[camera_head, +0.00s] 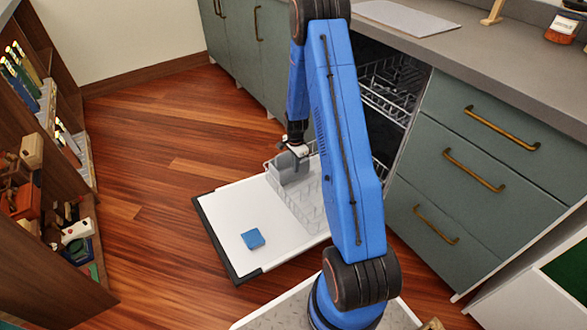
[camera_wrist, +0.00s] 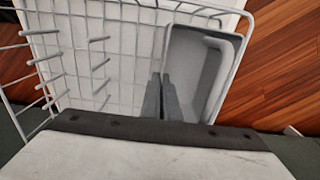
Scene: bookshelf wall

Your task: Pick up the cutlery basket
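The cutlery basket (camera_head: 294,172) is a grey, open-topped box in the back left part of the dishwasher's pulled-out lower rack. In the wrist view the basket (camera_wrist: 208,72) stands at the right side of the rack and looks empty. My gripper (camera_head: 298,152) is at the basket's top, pointing down. In the wrist view my gripper's two dark fingers (camera_wrist: 160,80) are close together, one on each side of the basket's left wall, and look shut on it. The lower ends of the fingers are partly hidden by the wrist.
The white wire rack (camera_head: 308,205) sits over the open dishwasher door (camera_head: 225,215). A blue block (camera_head: 252,239) lies on the door. Green drawers (camera_head: 460,165) stand at the right and a bookshelf (camera_head: 45,250) at the left.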

